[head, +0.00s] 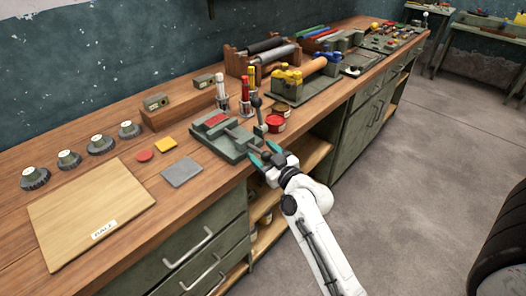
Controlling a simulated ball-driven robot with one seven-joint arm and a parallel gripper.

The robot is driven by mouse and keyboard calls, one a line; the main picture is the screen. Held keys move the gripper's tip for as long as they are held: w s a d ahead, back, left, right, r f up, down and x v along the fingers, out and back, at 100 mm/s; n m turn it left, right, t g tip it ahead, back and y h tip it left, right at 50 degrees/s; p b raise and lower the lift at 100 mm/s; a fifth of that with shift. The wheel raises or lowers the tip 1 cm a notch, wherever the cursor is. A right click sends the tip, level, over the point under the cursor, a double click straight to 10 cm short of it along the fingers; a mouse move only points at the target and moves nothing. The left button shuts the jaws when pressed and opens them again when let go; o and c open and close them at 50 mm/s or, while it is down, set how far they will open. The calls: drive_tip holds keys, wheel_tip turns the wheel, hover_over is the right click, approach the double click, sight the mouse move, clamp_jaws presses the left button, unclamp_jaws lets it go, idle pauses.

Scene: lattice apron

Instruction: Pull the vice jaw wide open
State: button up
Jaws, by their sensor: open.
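The vice (228,143) is a grey-green block on the workbench near its front edge. A red piece (215,120) lies at its back left part, and a paler bar runs along its middle towards my gripper. I cannot tell how wide the jaw gap is. A lever with a dark knob (256,102) stands upright at the vice's right side. My gripper (264,153) is at the vice's front right end, over the bench edge. Its two teal fingers are apart. They seem to be on either side of the vice's front end; contact is too small to tell.
A wooden board (85,215) and a grey plate (181,172) lie left of the vice. Red cans (275,124), upright tools (222,92) and a yellow-clamped fixture (287,85) stand close behind and right. Drawers with handles (188,246) are below; open floor is at right.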

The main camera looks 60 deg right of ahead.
drive_tip(key=shift+c, duration=0.3)
clamp_jaws()
idle(0.4)
